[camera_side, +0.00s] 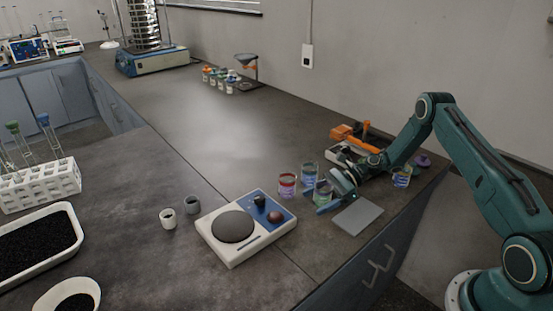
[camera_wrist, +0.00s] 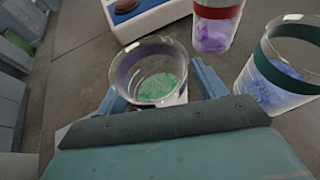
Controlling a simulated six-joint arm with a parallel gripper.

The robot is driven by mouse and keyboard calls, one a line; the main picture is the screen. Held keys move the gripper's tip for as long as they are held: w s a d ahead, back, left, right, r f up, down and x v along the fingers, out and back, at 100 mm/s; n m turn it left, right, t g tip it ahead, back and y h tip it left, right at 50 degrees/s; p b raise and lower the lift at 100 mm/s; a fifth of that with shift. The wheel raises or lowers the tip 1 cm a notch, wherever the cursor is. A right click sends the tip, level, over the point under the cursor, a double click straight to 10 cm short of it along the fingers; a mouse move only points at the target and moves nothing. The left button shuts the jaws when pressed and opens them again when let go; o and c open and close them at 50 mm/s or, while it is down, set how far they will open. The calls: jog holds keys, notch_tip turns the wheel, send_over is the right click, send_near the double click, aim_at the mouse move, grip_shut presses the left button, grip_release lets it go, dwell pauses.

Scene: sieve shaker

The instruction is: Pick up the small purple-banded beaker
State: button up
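The small purple-banded beaker (camera_wrist: 152,72) is clear glass with green grains in it. In the side view the beaker (camera_side: 322,194) stands upright near the front edge of the bench, partly hidden by my gripper (camera_side: 335,195). In the wrist view the two blue fingers of my gripper (camera_wrist: 160,95) stand on either side of the beaker, one left and one right. They look open around it, with no clear grip on the glass.
A red-banded beaker (camera_side: 287,186) and a teal-banded beaker (camera_side: 309,173) stand close behind; they also show in the wrist view (camera_wrist: 214,30) (camera_wrist: 275,80). The mid-bench is clear.

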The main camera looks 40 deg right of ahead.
jog(key=c, duration=1)
jog(key=shift+r, duration=0.25)
jog(key=shift+r, duration=9.65)
jog(key=shift+r, duration=0.1)
